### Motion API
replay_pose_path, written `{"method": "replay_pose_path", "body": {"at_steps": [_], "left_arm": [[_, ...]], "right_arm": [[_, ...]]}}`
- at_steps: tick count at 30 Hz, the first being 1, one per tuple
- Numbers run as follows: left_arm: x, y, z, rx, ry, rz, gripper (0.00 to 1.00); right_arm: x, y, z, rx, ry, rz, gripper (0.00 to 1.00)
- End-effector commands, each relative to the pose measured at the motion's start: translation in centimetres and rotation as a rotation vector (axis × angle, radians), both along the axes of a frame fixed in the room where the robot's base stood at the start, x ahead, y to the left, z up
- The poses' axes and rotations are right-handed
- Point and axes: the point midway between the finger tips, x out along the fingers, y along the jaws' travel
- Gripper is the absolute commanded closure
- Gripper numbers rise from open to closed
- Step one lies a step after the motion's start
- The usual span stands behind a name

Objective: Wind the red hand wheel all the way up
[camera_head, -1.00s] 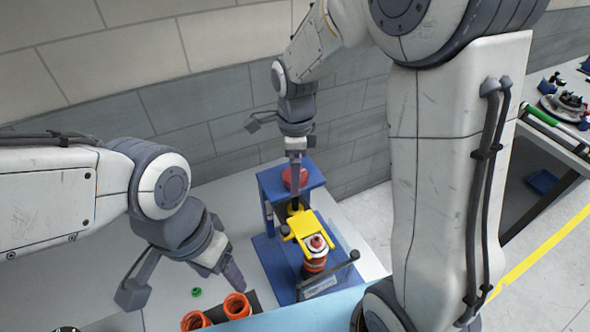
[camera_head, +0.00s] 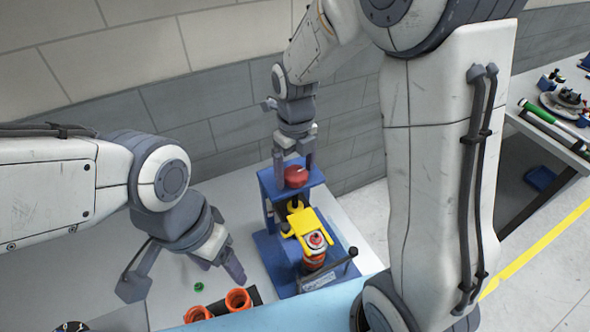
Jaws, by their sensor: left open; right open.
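The red hand wheel (camera_head: 297,177) sits on top of the blue fixture frame (camera_head: 268,183) near the wall. My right gripper (camera_head: 294,166) is open and points down at the wheel, with its fingers close on either side of it. I cannot tell whether the fingers touch it. A yellow part (camera_head: 304,226) is below the wheel in the fixture, with an orange and white piece (camera_head: 315,260) under its front end. My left gripper (camera_head: 190,282) is open and empty, to the left of the fixture and above the table.
A dark lever (camera_head: 335,268) sticks out at the fixture's front. A workbench with tools (camera_head: 562,115) stands at the right.

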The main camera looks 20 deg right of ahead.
Motion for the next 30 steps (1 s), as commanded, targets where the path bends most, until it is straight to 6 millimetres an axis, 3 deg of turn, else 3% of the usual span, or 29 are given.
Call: {"method": "replay_pose_path", "body": {"at_steps": [2,6,8,9,14,30], "left_arm": [[0.0,0.0,0.0,0.0,0.0,0.0,0.31],[0.0,0.0,0.0,0.0,0.0,0.0,0.31],[0.0,0.0,0.0,0.0,0.0,0.0,0.31],[0.0,0.0,0.0,0.0,0.0,0.0,0.31],[0.0,0.0,0.2,0.0,0.0,0.0,0.31],[0.0,0.0,1.2,0.0,0.0,0.0,0.31]], "right_arm": [[0.0,0.0,0.0,0.0,0.0,0.001,0.07],[0.0,0.0,0.0,0.0,0.0,0.003,0.61],[0.0,0.0,0.0,0.0,0.0,0.003,0.84],[0.0,0.0,0.0,0.0,0.0,0.003,0.91],[0.0,0.0,0.1,0.0,0.001,0.066,0.9],[0.0,0.0,0.1,0.0,0.002,0.606,0.9]]}}
